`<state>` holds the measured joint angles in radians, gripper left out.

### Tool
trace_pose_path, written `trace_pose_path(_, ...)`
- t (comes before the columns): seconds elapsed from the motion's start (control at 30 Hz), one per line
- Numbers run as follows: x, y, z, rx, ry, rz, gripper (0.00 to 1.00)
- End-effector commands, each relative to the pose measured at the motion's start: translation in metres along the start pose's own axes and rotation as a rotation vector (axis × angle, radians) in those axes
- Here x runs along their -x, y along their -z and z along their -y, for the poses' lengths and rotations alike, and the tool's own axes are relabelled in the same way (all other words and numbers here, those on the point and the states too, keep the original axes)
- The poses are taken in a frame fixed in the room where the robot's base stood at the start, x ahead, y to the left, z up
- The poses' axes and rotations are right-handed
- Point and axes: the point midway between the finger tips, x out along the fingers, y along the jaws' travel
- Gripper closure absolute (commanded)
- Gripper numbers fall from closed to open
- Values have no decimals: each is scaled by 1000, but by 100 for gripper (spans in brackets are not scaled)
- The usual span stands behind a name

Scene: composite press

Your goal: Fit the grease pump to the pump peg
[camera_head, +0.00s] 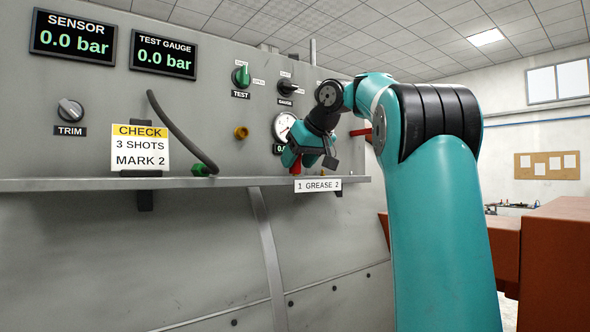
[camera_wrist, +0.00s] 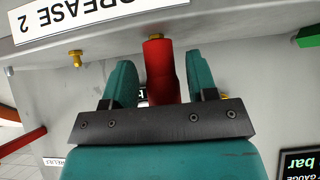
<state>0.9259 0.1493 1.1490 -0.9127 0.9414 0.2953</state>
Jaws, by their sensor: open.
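The red grease pump (camera_wrist: 161,75) stands between the two teal fingers of my gripper (camera_wrist: 162,82) in the wrist view. Its end meets a small brass fitting (camera_wrist: 155,37) on the shelf edge near the grease sign. The fingers are open, with gaps beside the pump. In the head view my gripper (camera_head: 309,160) is at the shelf, and a bit of red pump (camera_head: 296,165) shows by its fingers. I cannot tell for certain which part is the pump peg; a red bar (camera_head: 360,132) sticks out right of the gauge, partly behind my arm.
The shelf (camera_head: 100,185) runs below the panel and carries the grease sign (camera_head: 318,185). A second brass fitting (camera_wrist: 75,57) sits beside the pump. A hose (camera_head: 178,130) ends in a green connector (camera_head: 204,169). The gauge (camera_head: 284,126) and brass port (camera_head: 241,133) are close to my gripper.

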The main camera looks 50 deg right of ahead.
Motion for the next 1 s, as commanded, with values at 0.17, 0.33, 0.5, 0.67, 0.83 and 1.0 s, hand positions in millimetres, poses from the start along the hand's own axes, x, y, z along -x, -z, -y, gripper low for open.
trace_pose_path(0.17, 0, 0, 0, 0, 0, 0, 77)
trace_pose_path(0.33, 1, 0, 0, 0, 0, -1, 93)
trace_pose_path(0.5, 5, 5, 0, 0, -1, -1, 93)
trace_pose_path(0.67, 11, 11, 0, 0, 0, -1, 93)
trace_pose_path(0.83, 16, 17, 0, 0, -1, -1, 93)
trace_pose_path(1.0, 22, 23, 0, 0, -1, -1, 93)
